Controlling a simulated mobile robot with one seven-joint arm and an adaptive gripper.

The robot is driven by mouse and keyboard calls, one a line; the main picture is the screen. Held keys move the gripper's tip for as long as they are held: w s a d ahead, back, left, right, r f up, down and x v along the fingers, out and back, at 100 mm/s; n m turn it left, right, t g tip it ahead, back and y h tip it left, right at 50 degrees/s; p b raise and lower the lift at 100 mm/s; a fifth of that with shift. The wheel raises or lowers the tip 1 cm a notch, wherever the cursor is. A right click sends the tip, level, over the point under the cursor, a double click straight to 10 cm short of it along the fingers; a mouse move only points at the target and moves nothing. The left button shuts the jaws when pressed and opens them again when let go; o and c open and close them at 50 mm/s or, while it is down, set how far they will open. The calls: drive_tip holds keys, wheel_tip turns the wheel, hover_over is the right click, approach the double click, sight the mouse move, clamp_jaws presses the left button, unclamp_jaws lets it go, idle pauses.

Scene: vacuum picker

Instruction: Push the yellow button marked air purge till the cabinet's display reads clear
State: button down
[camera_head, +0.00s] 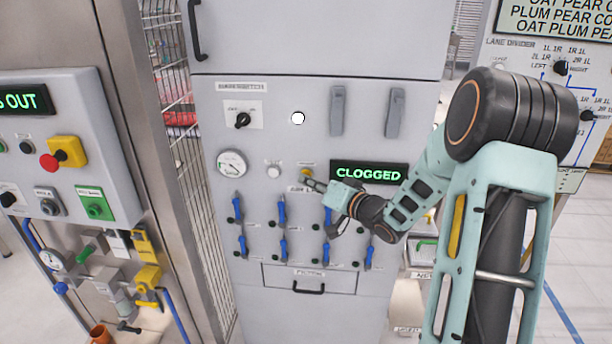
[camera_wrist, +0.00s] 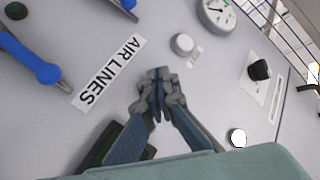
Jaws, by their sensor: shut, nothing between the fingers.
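The grey cabinet (camera_head: 300,120) stands in front of me. Its display (camera_head: 369,173) reads CLOGGED in green letters. The small yellow button (camera_head: 305,172) is on the panel left of the display, partly covered by my gripper (camera_head: 315,185). My gripper is shut and empty, its fingertips at the lower right of the button. I cannot tell whether they touch it. In the wrist view the closed fingers (camera_wrist: 157,85) point at the panel, and the yellow button is hidden behind them.
A white round button (camera_head: 274,171) and a gauge (camera_head: 232,163) are left of the yellow button. Blue-handled valves (camera_head: 282,212) stand in rows below, under an AIR LINES label (camera_wrist: 110,72). A black knob (camera_head: 242,119) is at the upper left. Another control box (camera_head: 60,110) stands at left.

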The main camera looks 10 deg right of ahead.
drive_tip(key=shift+w, duration=0.15)
idle(0.4)
drive_tip(key=shift+s+a, duration=0.2)
drive_tip(key=shift+s, duration=0.55)
drive_tip(key=shift+s+a, duration=0.25)
drive_tip(key=shift+s, duration=0.55)
drive_tip(key=shift+s+a, duration=0.25)
drive_tip(key=shift+s, duration=0.55)
drive_tip(key=shift+s+a, duration=0.25)
drive_tip(key=shift+s, duration=0.55)
